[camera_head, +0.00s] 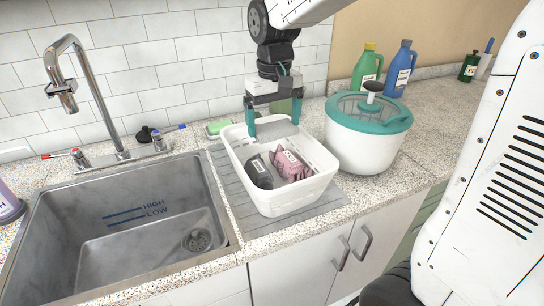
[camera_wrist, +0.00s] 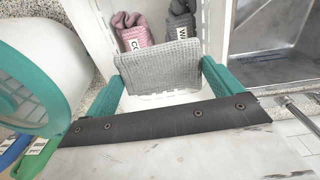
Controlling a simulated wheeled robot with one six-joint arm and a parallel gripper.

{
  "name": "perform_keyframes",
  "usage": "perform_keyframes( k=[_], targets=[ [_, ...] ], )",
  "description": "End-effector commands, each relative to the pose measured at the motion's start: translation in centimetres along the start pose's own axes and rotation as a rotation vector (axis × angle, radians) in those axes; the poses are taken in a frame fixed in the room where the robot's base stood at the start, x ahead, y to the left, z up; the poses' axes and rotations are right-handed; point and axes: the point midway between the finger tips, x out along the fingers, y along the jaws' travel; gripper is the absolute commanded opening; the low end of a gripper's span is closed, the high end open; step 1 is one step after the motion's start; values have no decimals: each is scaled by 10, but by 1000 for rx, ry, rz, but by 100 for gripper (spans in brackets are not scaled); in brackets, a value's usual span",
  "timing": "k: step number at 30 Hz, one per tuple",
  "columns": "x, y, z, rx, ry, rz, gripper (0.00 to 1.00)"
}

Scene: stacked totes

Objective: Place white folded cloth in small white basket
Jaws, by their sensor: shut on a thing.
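My gripper (camera_head: 274,118) is shut on a light grey-white folded cloth (camera_head: 275,131), held between its teal fingers over the back end of the small white basket (camera_head: 283,205). In the wrist view the cloth (camera_wrist: 160,67) spans the gap between the fingertips (camera_wrist: 163,75). Whether the cloth touches the basket floor cannot be told. A dark grey cloth (camera_head: 259,174) and a pink cloth (camera_head: 290,166), both with labels, lie inside the basket; they also show in the wrist view, the pink one (camera_wrist: 133,30) left of the grey one (camera_wrist: 180,24).
The basket stands on a grey ribbed mat (camera_head: 240,204). A sink (camera_head: 130,235) with a faucet (camera_head: 90,100) is on the left. A white tub with a teal lid (camera_head: 365,145) stands close on the right. Green (camera_head: 366,70) and blue (camera_head: 400,70) bottles are behind.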

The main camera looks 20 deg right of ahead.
Motion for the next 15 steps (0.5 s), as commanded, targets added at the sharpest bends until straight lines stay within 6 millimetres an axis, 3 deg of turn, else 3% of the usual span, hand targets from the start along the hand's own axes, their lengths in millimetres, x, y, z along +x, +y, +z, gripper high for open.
perform_keyframes(
  k=[3, 11, 15],
  targets=[
    [22, 1, 0, 2, -2, 0, 66],
    [44, 2, 0, 3, -1, 0, 66],
    [65, 1, 0, 2, -3, 0, 66]
  ],
)
